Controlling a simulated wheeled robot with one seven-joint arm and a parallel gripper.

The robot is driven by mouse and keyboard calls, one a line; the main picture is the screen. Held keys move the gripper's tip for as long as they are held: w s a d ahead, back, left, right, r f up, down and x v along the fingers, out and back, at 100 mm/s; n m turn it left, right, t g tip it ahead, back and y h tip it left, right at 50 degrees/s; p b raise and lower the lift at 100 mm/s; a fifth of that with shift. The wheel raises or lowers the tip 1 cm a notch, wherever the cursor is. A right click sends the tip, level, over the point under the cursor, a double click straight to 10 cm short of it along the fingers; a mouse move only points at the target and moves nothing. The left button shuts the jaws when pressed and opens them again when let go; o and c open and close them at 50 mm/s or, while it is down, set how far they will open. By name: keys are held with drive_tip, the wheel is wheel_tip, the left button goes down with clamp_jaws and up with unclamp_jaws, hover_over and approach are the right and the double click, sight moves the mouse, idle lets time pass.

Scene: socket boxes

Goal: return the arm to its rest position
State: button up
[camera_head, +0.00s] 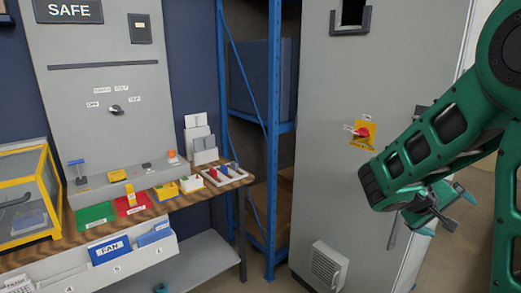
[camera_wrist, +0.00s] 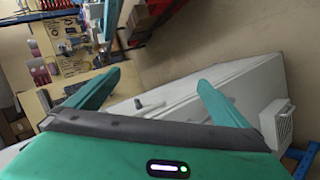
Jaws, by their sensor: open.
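My gripper (camera_head: 437,213) is at the right of the head view, at the end of my green arm, in front of the grey cabinet's right side. In the wrist view its two teal fingers (camera_wrist: 156,98) stand wide apart with nothing between them. The grey cabinet (camera_head: 330,150) has a red rotary switch on a yellow plate (camera_head: 362,133). Part of the cabinet's right side is hidden behind my arm. I cannot tell whether the gripper touches the cabinet.
A wooden workbench (camera_head: 150,216) at the left holds a green mat (camera_head: 95,215), a red mat (camera_head: 132,204), small yellow boxes and a white tray. A blue shelf rack (camera_head: 272,120) stands between bench and cabinet. A yellow-framed case (camera_head: 30,195) sits at the far left.

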drive_tip(key=s+f+m+g+y, duration=0.35)
drive_tip(key=s+y, duration=0.25)
drive_tip(key=s, duration=0.7)
drive_tip(key=s+a+m+y, duration=0.3)
drive_tip(key=s+a+y, duration=0.2)
drive_tip(key=s+a, duration=0.5)
drive_tip(key=s+r, duration=0.1)
drive_tip(key=s, duration=0.3)
drive_tip(key=shift+a, duration=0.4)
